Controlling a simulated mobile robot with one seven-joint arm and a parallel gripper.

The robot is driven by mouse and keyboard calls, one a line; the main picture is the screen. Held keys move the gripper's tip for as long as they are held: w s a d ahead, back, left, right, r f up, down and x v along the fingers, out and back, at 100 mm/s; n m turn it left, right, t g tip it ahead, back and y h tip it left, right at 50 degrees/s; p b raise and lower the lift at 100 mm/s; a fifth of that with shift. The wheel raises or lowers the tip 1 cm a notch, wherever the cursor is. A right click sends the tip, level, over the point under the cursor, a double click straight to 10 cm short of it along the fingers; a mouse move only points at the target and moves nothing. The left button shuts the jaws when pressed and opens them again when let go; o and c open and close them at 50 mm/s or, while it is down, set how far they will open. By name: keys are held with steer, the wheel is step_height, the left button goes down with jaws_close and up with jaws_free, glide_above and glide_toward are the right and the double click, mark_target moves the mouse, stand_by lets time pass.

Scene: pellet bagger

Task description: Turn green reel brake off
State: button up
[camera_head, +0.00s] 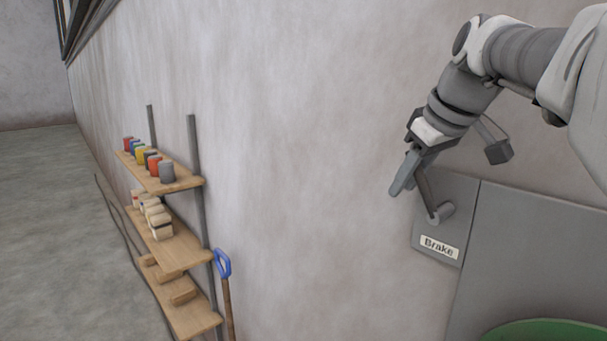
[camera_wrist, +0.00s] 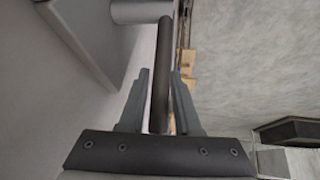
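The brake lever (camera_head: 427,190) is a dark rod on a round grey pivot (camera_head: 441,212), on a grey panel marked with a "Brake" label (camera_head: 439,247). From the pivot it slants up and left in the head view. My gripper (camera_head: 400,184) is at the lever's upper end. In the wrist view the lever (camera_wrist: 160,80) runs between the two fingers of my gripper (camera_wrist: 160,92), with narrow gaps beside it, so the gripper looks open around it. The lever's upper end is partly hidden by my gripper. Part of a green reel (camera_head: 545,330) shows at the bottom right.
A large grey machine panel (camera_head: 530,250) fills the right side, beside the bare wall (camera_head: 310,170). Wooden shelves (camera_head: 185,250) with coloured cans and jars stand on the left. A blue-handled tool (camera_head: 222,263) leans beside them. The floor at far left is clear.

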steer(key=shift+o, duration=1)
steer(key=shift+r, duration=0.15)
steer(key=v, duration=1.7)
steer(key=shift+r, duration=0.1)
